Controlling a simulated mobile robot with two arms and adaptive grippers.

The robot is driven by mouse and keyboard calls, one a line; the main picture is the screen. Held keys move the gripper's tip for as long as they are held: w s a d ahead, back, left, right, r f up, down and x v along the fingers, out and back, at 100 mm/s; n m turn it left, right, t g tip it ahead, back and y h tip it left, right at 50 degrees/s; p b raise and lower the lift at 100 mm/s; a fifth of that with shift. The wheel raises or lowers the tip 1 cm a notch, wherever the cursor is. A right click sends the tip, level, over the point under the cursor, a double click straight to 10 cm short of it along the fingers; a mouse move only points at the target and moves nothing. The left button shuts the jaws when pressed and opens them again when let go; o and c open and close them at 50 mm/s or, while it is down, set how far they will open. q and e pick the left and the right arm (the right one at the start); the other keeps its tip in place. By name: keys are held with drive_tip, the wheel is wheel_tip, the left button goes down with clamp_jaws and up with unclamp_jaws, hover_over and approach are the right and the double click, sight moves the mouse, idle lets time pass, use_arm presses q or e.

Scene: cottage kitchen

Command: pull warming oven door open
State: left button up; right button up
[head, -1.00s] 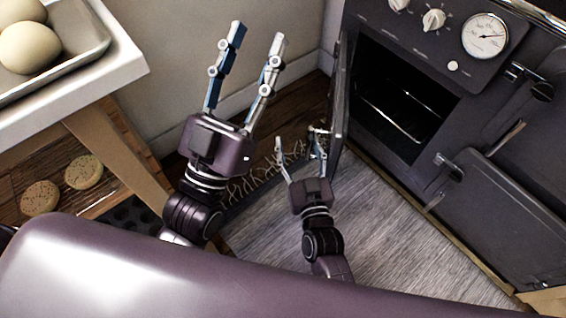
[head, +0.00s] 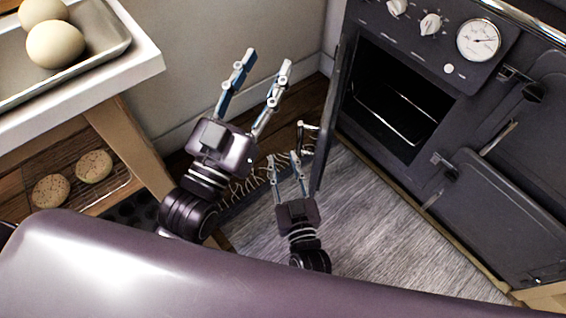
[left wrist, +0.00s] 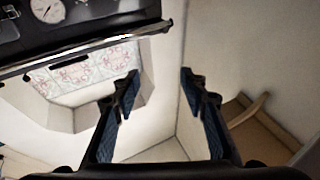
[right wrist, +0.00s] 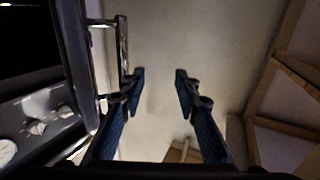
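The warming oven door (head: 333,120) stands swung well out from the dark stove and shows nearly edge-on in the head view. The oven cavity (head: 400,95) is exposed, with a rack inside. The door's bar handle (head: 308,126) is on its left face and shows in the right wrist view (right wrist: 122,45). My right gripper (head: 283,157) is open, just below and left of the handle. In the right wrist view the handle is left of the gap between the fingers; contact with the left finger is unclear. My left gripper (head: 268,62) is open and empty, away from the door.
A white counter (head: 140,65) with a tray (head: 115,45) of eggs is at the left. Biscuits (head: 94,166) lie on a shelf below. A wall is behind the left gripper. Grey wood floor (head: 375,215) is clear before the stove, which has another, closed door (head: 485,215).

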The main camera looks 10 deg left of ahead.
use_arm(q)
drive_tip(key=shift+w+f+g, duration=0.4)
drive_tip(key=shift+w+f, duration=0.3)
drive_tip(key=shift+f, duration=0.2)
use_arm(e)
drive_tip(key=shift+w, duration=0.1)
use_arm(q)
drive_tip(key=shift+w+d+f, duration=0.1)
drive_tip(key=shift+w, duration=0.05)
use_arm(e)
drive_tip(key=shift+w+r, duration=0.1)
use_arm(q)
drive_tip(key=shift+w+f+g+p, duration=0.1)
drive_tip(key=shift+f+g+p, duration=0.2)
drive_tip(key=shift+f, duration=0.35)
drive_tip(key=shift+w+f+g+p, duration=0.1)
drive_tip(key=shift+f+g, duration=0.3)
drive_tip(key=shift+f, duration=0.2)
use_arm(e)
drive_tip(key=v, duration=1.2)
